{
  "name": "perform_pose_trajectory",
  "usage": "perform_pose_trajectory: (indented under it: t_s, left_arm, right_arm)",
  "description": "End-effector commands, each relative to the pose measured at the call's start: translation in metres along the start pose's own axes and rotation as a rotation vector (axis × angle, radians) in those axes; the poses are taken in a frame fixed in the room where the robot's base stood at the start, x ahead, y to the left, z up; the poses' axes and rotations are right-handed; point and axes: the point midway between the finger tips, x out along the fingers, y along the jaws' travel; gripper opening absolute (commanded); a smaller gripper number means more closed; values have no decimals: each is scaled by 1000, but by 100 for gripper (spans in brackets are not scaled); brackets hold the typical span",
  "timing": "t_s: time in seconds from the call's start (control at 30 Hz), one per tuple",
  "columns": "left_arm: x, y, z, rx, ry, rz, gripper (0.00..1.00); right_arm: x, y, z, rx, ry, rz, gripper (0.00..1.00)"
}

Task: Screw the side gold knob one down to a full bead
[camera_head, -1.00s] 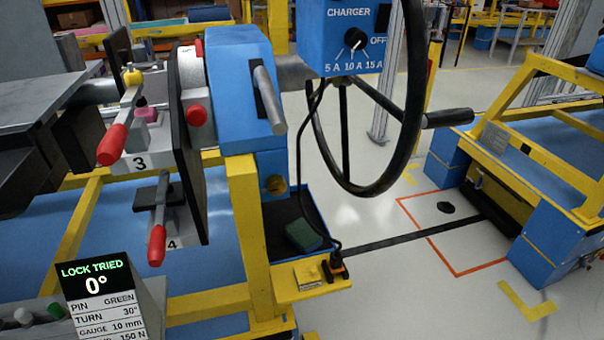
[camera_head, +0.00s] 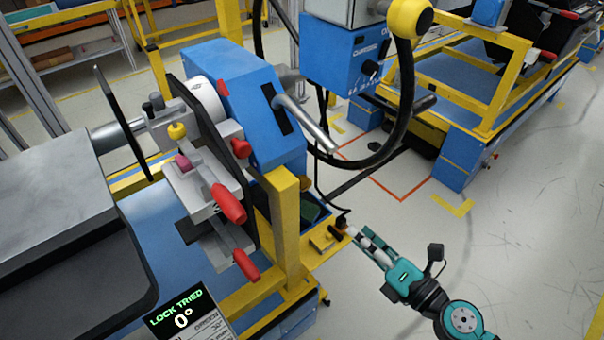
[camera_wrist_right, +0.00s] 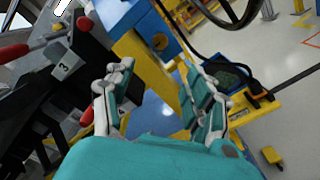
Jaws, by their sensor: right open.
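The side gold knob (camera_head: 306,184) is a small round brass-coloured knob low on the side of the blue block (camera_head: 240,95). It also shows in the right wrist view (camera_wrist_right: 160,42), beyond the fingertips and near the middle top. My right gripper (camera_head: 357,236), teal with pale finger links, is to the right of and lower than the knob in the head view. My left gripper is not in view.
A yellow post (camera_head: 285,225) stands beside the knob. A yellow ledge (camera_head: 325,255) with a small black-topped item lies below. Red-handled clamps (camera_head: 229,203) are left of the post. A handwheel (camera_head: 401,110) and charger box (camera_head: 340,60) are above right.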

Motion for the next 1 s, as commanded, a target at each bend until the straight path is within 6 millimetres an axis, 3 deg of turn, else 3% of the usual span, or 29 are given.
perform_pose_trajectory:
  t_s: [0.3,0.7,1.0]
  left_arm:
    - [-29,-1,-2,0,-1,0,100]
    - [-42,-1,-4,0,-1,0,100]
    - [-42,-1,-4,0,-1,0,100]
  right_arm:
    - [59,6,4,0,-2,4,55]
    - [142,2,1,3,-2,3,55]
    - [168,0,0,3,-1,1,55]
